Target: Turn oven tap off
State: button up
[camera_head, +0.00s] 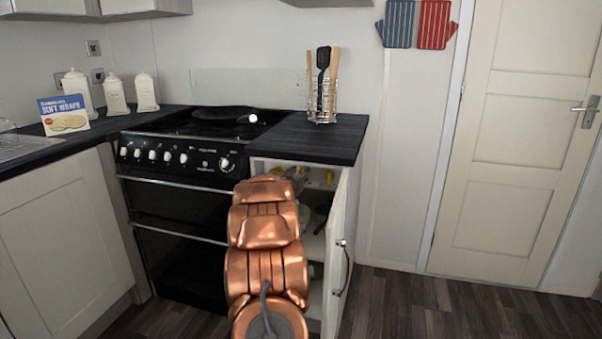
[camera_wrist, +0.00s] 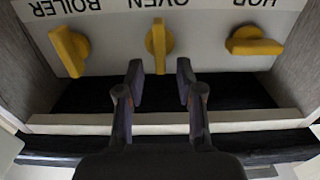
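The oven tap (camera_wrist: 157,45) is the middle of three yellow taps on a white panel in the wrist view, under an upside-down "OVEN" label. Its handle runs up and down in that picture. My gripper (camera_wrist: 159,80) is open, its two dark fingers apart and empty. The fingertips are just below the oven tap in the picture, roughly centred on it; I cannot see contact. In the head view, my arm reaches into the open cupboard beside the cooker and hides most of the gripper and the oven tap.
The boiler tap (camera_wrist: 69,50) is on the left and the hob tap (camera_wrist: 253,41) lies sideways on the right. A pale ledge (camera_wrist: 240,121) runs below the taps. The cupboard door (camera_head: 337,250) stands open right of my arm. The black cooker (camera_head: 180,230) is on the left.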

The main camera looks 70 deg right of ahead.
jog(key=shift+w+d, duration=0.1)
jog(key=shift+d, duration=0.75)
jog(key=shift+c, duration=0.4)
grip_shut()
